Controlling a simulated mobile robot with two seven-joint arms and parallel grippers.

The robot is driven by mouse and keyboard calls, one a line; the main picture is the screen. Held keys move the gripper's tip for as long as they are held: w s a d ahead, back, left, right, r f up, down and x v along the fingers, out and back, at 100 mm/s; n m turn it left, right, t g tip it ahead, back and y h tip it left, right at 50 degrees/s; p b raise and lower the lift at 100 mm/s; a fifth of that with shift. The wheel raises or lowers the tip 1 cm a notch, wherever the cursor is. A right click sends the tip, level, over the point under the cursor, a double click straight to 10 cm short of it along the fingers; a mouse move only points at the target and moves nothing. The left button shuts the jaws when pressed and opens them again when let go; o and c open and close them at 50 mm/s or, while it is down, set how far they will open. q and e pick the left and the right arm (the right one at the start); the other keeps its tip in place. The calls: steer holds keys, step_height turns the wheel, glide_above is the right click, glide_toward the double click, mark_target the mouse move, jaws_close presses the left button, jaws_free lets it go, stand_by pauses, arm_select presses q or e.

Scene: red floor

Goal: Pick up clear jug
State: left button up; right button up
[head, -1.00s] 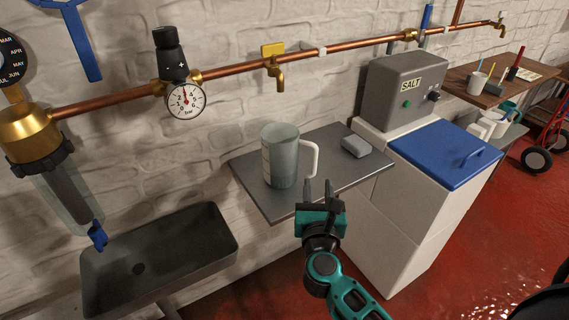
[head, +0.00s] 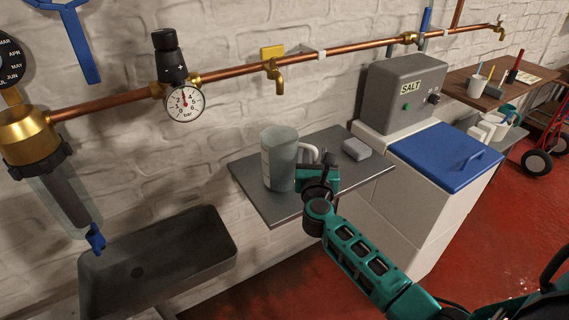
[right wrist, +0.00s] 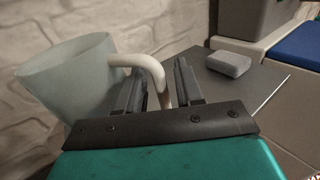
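The clear jug (head: 279,162) stands upright on the grey metal shelf (head: 275,209), under the brass tap. It is frosted, with a white handle on its right side. In the right wrist view the jug (right wrist: 65,80) is at left, and its handle (right wrist: 152,66) runs down between the two fingers. My right gripper (head: 316,163) is at the handle, and its fingers also show in the right wrist view (right wrist: 160,85). They are apart, one on each side of the handle, with gaps visible. The lower handle is hidden by the gripper. My left gripper is not in view.
A grey block (head: 356,148) lies on the shelf right of the handle. A copper pipe (head: 228,71) with a tap (head: 274,76) runs along the wall above. A dark sink (head: 158,258) is at lower left. A white cabinet with a blue lid (head: 446,153) stands at right.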

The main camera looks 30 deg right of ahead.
steer(key=shift+c, duration=0.4)
jaws_close()
